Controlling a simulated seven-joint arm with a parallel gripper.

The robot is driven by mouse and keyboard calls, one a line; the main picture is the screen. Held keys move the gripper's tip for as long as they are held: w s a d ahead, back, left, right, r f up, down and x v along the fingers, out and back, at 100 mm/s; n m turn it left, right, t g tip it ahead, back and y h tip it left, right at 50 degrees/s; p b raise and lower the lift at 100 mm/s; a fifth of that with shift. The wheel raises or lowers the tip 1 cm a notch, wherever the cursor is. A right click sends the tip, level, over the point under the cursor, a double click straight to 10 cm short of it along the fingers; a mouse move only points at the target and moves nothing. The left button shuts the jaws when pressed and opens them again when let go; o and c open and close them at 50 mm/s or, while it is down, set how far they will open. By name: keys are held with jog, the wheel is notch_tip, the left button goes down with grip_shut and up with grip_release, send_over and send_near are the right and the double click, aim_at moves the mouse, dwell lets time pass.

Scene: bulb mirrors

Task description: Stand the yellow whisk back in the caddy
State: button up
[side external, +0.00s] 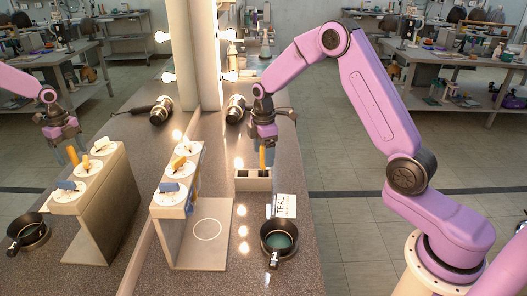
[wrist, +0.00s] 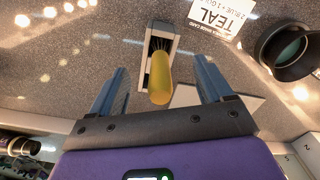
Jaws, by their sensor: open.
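The yellow whisk (side external: 263,158) stands upright in the light grey caddy (side external: 246,184), on its right-hand side in the side view. In the wrist view its yellow handle (wrist: 160,80) points up toward the camera, and its wires are down inside the caddy's slot (wrist: 170,32). My gripper (side external: 263,146) is above the caddy. In the wrist view my gripper (wrist: 160,70) is open, with one finger on each side of the handle and a clear gap on both sides. The whisk's lower end is hidden by the caddy wall in the side view.
A white stand (side external: 185,195) with blue, orange and white pieces is left of the caddy. A TEAL card (side external: 286,206) and a black pan with teal contents (side external: 279,240) are in front. A dark dryer-like object (side external: 236,108) lies behind. A mirror on the left repeats the scene.

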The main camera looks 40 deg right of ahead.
jog(key=shift+r, duration=3.5)
jog(key=shift+r, duration=0.1)
notch_tip(320, 180, up, 17)
jog(key=s+a+f, duration=0.3)
jog(key=s+a, duration=0.3)
jog(key=s, duration=0.2)
jog(key=s+a+f, duration=0.2)
jog(key=s+a, duration=0.4)
jog(key=s, duration=0.2)
jog(key=s+d+f, duration=0.1)
jog(key=s+f, duration=0.2)
jog(key=s, duration=0.4)
jog(key=s+d+f, duration=0.2)
jog(key=s, duration=0.5)
jog(key=s+d+f+m, duration=0.1)
jog(key=s+f, duration=0.2)
jog(key=s, duration=0.4)
jog(key=shift+s+d+f, duration=0.15)
jog(key=shift+s+f, duration=0.15)
jog(key=shift+s, duration=0.1)
